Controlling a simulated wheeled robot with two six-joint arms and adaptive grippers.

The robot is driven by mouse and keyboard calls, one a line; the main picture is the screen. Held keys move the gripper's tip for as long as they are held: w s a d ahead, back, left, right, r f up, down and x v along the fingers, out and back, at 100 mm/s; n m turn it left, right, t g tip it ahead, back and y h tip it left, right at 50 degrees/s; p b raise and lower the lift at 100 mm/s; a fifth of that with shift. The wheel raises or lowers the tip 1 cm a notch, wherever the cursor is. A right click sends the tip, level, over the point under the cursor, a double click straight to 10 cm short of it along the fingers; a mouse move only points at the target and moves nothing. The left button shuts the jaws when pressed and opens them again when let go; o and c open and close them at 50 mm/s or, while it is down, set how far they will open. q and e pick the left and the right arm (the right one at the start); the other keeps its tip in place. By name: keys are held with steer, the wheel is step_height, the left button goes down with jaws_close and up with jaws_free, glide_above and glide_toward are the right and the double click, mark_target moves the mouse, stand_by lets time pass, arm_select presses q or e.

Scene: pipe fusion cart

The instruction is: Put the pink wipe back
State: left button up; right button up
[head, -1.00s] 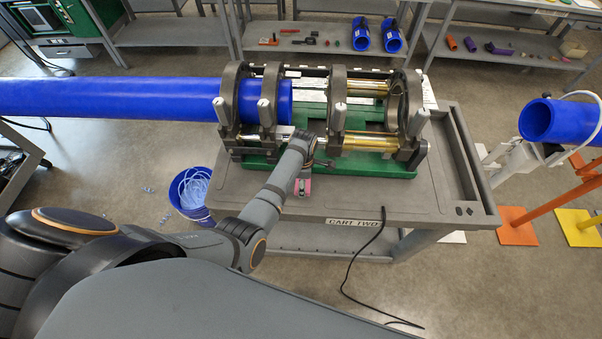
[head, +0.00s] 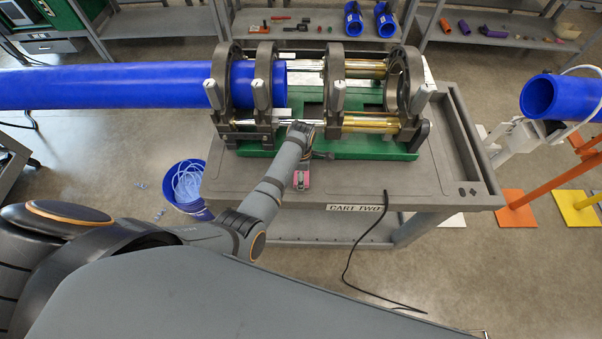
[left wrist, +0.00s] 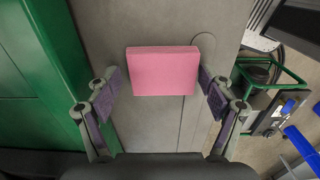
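The pink wipe (left wrist: 163,71) is a flat pink block over the grey cart top (left wrist: 150,125). A narrow gap shows at the left finger; the right fingertip is very close to the wipe, and contact is unclear. My right gripper is not in view.
The green-based fusion machine (head: 350,148) with grey clamps stands just behind my left gripper, holding a long blue pipe (head: 110,87). The cart top (head: 400,182) is clear to the right. A blue bucket (head: 187,187) stands on the floor at left.

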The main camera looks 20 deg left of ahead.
arm_select(q)
steer(key=shift+o, duration=0.3)
steer(key=shift+a, duration=0.1)
steer(key=shift+r, duration=0.35)
step_height(320, 180, up, 5)
steer(key=p, duration=0.5)
steer(key=shift+w, duration=0.1)
step_height(320, 180, up, 7)
steer(key=shift+f, duration=0.15)
